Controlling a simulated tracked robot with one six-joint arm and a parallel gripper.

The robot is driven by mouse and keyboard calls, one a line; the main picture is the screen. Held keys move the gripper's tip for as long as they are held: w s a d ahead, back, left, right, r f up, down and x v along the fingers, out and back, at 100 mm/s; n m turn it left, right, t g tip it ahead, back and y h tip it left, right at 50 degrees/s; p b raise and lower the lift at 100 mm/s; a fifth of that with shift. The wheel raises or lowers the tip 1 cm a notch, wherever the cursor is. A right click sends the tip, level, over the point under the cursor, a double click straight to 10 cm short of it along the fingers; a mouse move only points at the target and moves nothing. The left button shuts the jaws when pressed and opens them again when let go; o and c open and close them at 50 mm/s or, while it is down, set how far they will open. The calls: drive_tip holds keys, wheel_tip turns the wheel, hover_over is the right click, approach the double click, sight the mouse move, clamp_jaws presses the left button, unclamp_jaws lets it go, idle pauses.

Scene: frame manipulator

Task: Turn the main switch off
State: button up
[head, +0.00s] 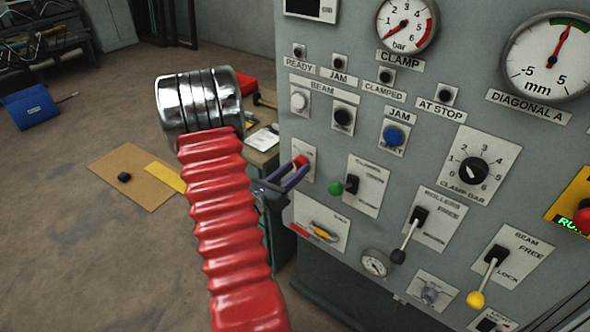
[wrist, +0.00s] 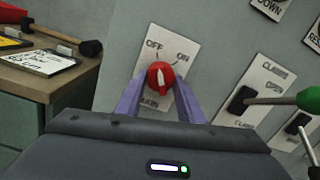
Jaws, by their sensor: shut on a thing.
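The main switch is a red knob (wrist: 161,75) with a white pointer, on a pale plate (wrist: 168,49) marked OFF at upper left and ON at upper right. The pointer stands roughly upright in the wrist view; I cannot tell exactly which mark it meets. My gripper (wrist: 161,82) has its two purple fingers on either side of the knob and is shut on it. In the head view my gripper (head: 297,169) reaches the panel from the left, and the red knob (head: 301,160) shows at its fingertips. My arm hides part of the area to its left.
A lever with a green ball (head: 336,188) sticks out close to the right of the switch. More levers, dials and buttons cover the grey panel (head: 290,120). A bench (wrist: 60,77) with a mallet (wrist: 62,38) stands left.

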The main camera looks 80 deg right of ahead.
drive_tip(key=shift+s+a+f, duration=0.1)
drive_tip(key=shift+s+f, duration=0.1)
drive_tip(key=o, duration=1.1)
drive_tip(key=shift+w+r, duration=0.1)
drive_tip(key=shift+r, duration=0.1)
drive_tip(key=shift+c, duration=0.2)
drive_tip(key=shift+w, duration=0.1)
drive_tip(key=v, duration=1.3)
drive_tip(key=shift+a+f, duration=0.15)
drive_tip(key=shift+a, duration=0.1)
drive_tip(key=shift+w, duration=0.1)
